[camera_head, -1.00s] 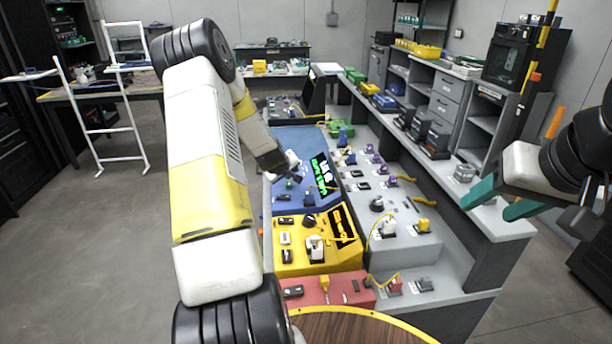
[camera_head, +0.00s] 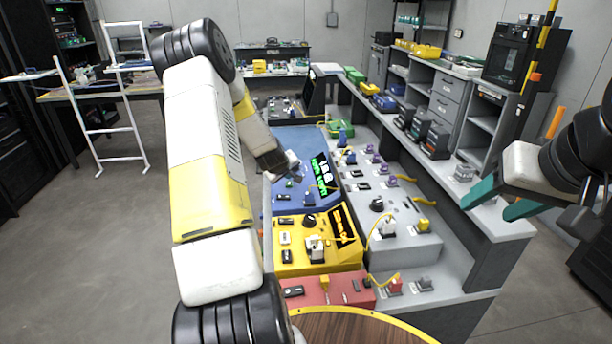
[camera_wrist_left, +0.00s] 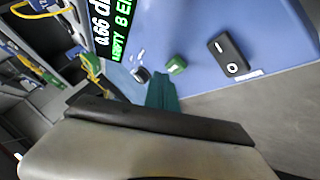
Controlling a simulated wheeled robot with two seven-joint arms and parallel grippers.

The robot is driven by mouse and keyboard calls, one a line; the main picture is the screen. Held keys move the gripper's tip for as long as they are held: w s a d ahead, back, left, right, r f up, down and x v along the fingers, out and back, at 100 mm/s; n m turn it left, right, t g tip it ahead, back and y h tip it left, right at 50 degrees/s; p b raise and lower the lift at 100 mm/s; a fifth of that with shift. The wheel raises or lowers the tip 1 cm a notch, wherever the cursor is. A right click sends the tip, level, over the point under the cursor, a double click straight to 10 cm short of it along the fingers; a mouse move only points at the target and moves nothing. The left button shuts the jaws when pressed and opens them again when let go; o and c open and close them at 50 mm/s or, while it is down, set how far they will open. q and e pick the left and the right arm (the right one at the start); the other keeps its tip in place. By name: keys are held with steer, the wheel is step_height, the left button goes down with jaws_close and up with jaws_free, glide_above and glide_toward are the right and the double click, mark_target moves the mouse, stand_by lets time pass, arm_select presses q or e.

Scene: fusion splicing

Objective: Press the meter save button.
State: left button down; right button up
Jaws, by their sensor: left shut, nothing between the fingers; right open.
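The blue meter (camera_head: 282,145) stands on the bench, its sloped face carrying a lit display (camera_head: 323,173) with green and white text. In the left wrist view its face shows the display (camera_wrist_left: 108,28), a black button (camera_wrist_left: 141,75), a green button (camera_wrist_left: 176,64) and a black rocker switch (camera_wrist_left: 230,55). I cannot read which button is save. My left gripper (camera_head: 294,167) is shut and empty over the meter's face. Its teal fingertips (camera_wrist_left: 163,88) are close to the green and black buttons; contact cannot be told. My right gripper (camera_head: 497,202) is open and empty at the right, away from the meter.
A yellow unit (camera_head: 290,262) and a red unit (camera_head: 322,293) stand in front of the meter. A grey panel (camera_head: 400,240) with connectors and yellow cables lies to its right. Shelves with drawers (camera_head: 447,95) stand behind.

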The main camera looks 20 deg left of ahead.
mark_target(289, 185)
arm_select(q)
steer(key=shift+f, duration=0.1)
steer(key=shift+f, duration=0.3)
steer(key=shift+f, duration=0.5)
stand_by(0.8)
steer(key=shift+r, duration=0.9)
steer(key=shift+r, duration=2.55)
